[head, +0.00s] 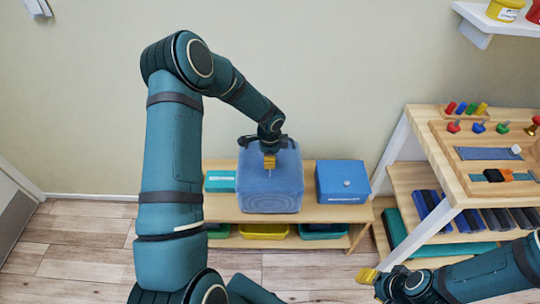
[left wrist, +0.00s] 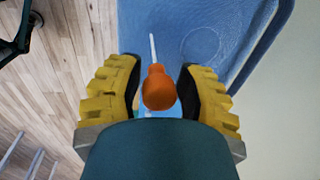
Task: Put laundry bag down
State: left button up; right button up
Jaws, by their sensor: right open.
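The blue laundry bag (head: 270,190) stands upright on the top of the low wooden shelf. My left gripper (head: 269,161) is right at its upper front. In the left wrist view its two yellow fingers (left wrist: 160,95) stand apart, with an orange knob (left wrist: 159,88) between them and narrow gaps at both sides. A thin white cord or stick runs from the knob toward the blue bag fabric (left wrist: 210,30). My right gripper (head: 372,276) is open and empty at the lower right of the head view, away from the bag.
On the low shelf (head: 225,208), a blue box (head: 342,182) stands right of the bag and a teal box (head: 220,181) left of it. Bins sit below. A wooden activity table (head: 445,150) with pegs stands at right. The wood floor (head: 75,255) at left is clear.

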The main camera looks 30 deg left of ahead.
pick_arm(q)
jog(key=shift+r, duration=0.15)
jog(key=r+p, duration=0.1)
jog(key=r, duration=0.6)
jog(key=s+r+p, duration=0.1)
jog(key=r, duration=0.2)
jog(key=shift+d+r+p, duration=0.3)
jog(key=shift+r, duration=0.1)
jog(key=shift+d+r, duration=0.1)
jog(key=shift+r, duration=0.35)
jog(key=s+d+f+n+h, duration=0.2)
jog(key=s+d+f, duration=0.15)
jog(key=d, duration=0.35)
jog(key=s+d+f+n+h, duration=0.25)
jog(key=d+f, duration=0.25)
jog(key=d, duration=0.3)
jog(key=s+d+f+n, duration=0.2)
jog(key=s+d+n, duration=0.2)
jog(key=s, duration=0.3)
jog(key=s+d+f+n, duration=0.3)
jog(key=s+d+n, duration=0.1)
jog(key=s+n, duration=0.1)
jog(key=shift+s+t, duration=0.3)
jog(key=shift+s, duration=0.55)
jog(key=shift+f, duration=0.1)
